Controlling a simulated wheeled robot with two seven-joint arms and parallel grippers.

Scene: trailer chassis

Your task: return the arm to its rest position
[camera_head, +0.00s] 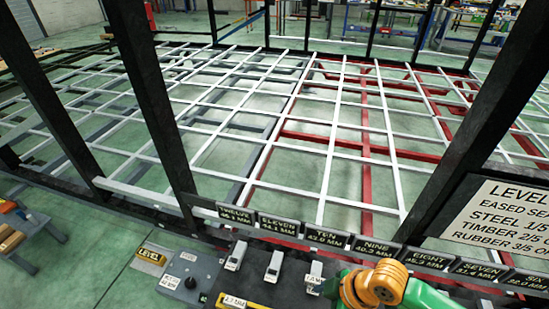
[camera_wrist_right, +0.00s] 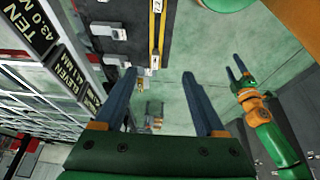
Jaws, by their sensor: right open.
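My right arm (camera_head: 375,287), orange and green, comes into the head view at the bottom right, in front of the row of label plates. Its gripper is not visible in that view. In the right wrist view my right gripper (camera_wrist_right: 159,76) is open, with two blue fingers wide apart and nothing between them. My left gripper (camera_wrist_right: 237,68) shows at the right of that view, with its blue fingers apart and empty, on a green and orange arm (camera_wrist_right: 258,112).
A dark bench (camera_head: 262,290) with small pale blocks (camera_head: 273,266) and a grey control box (camera_head: 190,276) stands at the front. Behind are label plates (camera_head: 328,237), dark posts (camera_head: 150,85) and a white and red chassis frame (camera_head: 300,130).

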